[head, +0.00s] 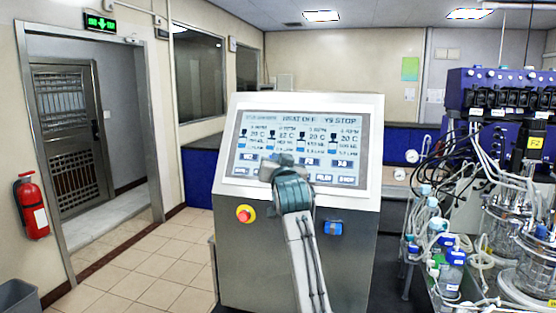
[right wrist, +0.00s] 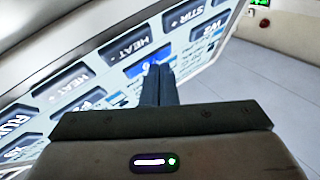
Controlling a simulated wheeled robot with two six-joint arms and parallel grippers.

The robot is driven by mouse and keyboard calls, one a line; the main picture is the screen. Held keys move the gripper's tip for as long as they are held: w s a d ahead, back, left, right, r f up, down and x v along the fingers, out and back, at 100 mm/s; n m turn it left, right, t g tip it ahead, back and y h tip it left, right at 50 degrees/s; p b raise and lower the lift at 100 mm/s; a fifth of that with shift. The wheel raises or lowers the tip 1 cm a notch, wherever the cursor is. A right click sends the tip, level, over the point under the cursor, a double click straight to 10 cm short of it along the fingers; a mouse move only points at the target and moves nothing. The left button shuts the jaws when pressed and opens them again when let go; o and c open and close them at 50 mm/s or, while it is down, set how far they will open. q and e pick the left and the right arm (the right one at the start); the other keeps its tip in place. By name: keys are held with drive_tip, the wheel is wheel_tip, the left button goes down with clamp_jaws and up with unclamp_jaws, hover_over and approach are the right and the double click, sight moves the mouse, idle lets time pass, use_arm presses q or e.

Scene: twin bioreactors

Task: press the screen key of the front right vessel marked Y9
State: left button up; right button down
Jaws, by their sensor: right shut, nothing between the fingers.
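The touchscreen (head: 300,140) is on a slanted white-framed console. It shows several columns of readings, a row of small label keys and a lower row of function keys. My right gripper (head: 284,161) is shut and empty, in front of the screen's lower middle, and hides part of the key rows. In the right wrist view its closed fingertips (right wrist: 158,70) are at a bright blue key (right wrist: 149,61), partly covering it; I cannot read its mark or tell contact. Keys HEAT (right wrist: 127,48) and STIR (right wrist: 198,18) show beside it. My left gripper is not in view.
A red emergency button (head: 245,214) and a blue switch (head: 333,228) are on the console front below the screen. Glass vessels (head: 505,225) with tubing and bottles stand at right. A fire extinguisher (head: 31,207) hangs at left. Tiled floor is clear left of the console.

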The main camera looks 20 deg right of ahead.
drive_tip(key=shift+s+a+r, duration=0.3)
drive_tip(key=shift+s, duration=0.2)
drive_tip(key=shift+p, duration=0.3)
drive_tip(key=s+a+r+p, duration=0.2)
drive_tip(key=s, duration=0.1)
drive_tip(key=shift+s+a+r, duration=0.2)
drive_tip(key=shift+s+r, duration=0.05)
idle(0.5)
